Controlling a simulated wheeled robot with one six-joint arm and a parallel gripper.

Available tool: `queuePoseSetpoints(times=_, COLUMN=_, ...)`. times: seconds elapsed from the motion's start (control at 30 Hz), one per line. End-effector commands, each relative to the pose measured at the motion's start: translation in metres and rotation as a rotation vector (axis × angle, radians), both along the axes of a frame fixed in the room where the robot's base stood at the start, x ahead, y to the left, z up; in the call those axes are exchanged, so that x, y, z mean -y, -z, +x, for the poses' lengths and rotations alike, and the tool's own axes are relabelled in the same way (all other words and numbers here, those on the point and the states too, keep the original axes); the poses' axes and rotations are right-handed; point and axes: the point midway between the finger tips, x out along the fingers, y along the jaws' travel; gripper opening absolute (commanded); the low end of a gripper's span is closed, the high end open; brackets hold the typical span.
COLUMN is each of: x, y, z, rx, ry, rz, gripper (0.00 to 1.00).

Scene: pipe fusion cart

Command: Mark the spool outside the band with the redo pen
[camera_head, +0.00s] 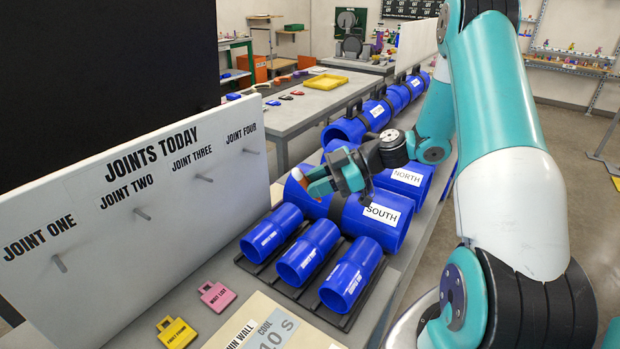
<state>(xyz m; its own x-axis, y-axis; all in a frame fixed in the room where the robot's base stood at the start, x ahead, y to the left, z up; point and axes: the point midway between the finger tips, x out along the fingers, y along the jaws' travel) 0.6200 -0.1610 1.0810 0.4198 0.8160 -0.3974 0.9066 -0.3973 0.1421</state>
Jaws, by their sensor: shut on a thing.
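Three short blue spools, a left one (272,230), a middle one (308,252) and a right one (350,274), lie on a black rack (330,314). Each has small white print, too small to read. Behind them lies a large blue pipe labelled SOUTH (382,213), with one labelled NORTH (407,176) beyond. My gripper (318,181) is above the left end of the SOUTH pipe, behind the short spools. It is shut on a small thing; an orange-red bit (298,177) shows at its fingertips. I cannot tell whether this is the redo pen. No marks are readable on the spools.
A white board (150,220) headed JOINTS TODAY, with several pegs, stands along the left. A yellow tag (177,333) and a pink tag (217,296) lie before it. A printed card (262,325) is at the front. A far table (300,112) holds a yellow tray (326,82).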

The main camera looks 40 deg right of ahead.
Motion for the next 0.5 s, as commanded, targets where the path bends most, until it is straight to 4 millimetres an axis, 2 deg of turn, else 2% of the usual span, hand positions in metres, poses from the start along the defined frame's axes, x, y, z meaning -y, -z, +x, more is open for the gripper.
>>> queuePoseSetpoints(times=0.5, x=0.0018, y=0.0081, z=-0.0005, rx=0.002, ry=-0.001, rz=0.002, gripper=0.04)
